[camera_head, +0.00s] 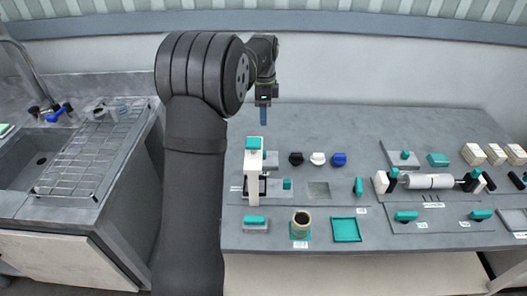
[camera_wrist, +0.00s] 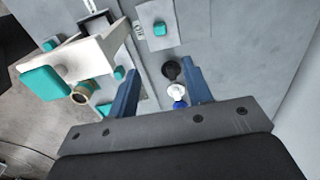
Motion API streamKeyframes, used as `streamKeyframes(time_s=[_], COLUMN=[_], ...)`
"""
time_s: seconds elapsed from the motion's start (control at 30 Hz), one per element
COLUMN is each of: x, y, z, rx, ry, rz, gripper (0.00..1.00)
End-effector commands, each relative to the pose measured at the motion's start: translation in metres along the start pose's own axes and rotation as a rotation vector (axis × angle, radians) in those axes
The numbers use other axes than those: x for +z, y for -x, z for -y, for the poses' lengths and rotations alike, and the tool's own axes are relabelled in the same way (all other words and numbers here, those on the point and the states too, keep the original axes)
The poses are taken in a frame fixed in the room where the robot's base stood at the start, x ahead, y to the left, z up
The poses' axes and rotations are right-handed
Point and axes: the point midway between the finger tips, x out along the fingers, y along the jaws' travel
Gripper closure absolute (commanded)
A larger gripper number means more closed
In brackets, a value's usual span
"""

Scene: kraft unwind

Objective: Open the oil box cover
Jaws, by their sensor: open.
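No label that I can read marks the oil box cover, so I cannot tell which part it is. The wrist view shows a grey plate with a teal knob (camera_wrist: 150,40) beyond my fingers. My gripper (camera_head: 264,117) is high over the bench's left part, beside a white upright stand with a teal top (camera_head: 254,144). The blue fingers are apart and empty in the wrist view (camera_wrist: 161,72).
Black (camera_head: 296,158), white (camera_head: 318,158) and blue (camera_head: 339,159) knobs stand on the bench. A roller (camera_head: 428,181) lies to the right. A brown-rimmed cup (camera_head: 300,222) and teal tray (camera_head: 346,230) are in front. A sink (camera_head: 38,160) and wire rack (camera_head: 92,160) are left.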

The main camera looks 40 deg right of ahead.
Motion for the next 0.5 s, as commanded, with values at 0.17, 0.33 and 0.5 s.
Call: streamKeyframes(time_s=[0.17, 0.33, 0.5], x=[0.000, 0.000, 0.000], y=[-0.024, -0.060, -0.098], z=[-0.001, -0.001, -0.001], rx=[0.003, 0.003, 0.003], ry=[-0.001, 0.001, 0.001], rz=[0.001, 0.000, 0.000], gripper=[0.55, 0.55, 0.55])
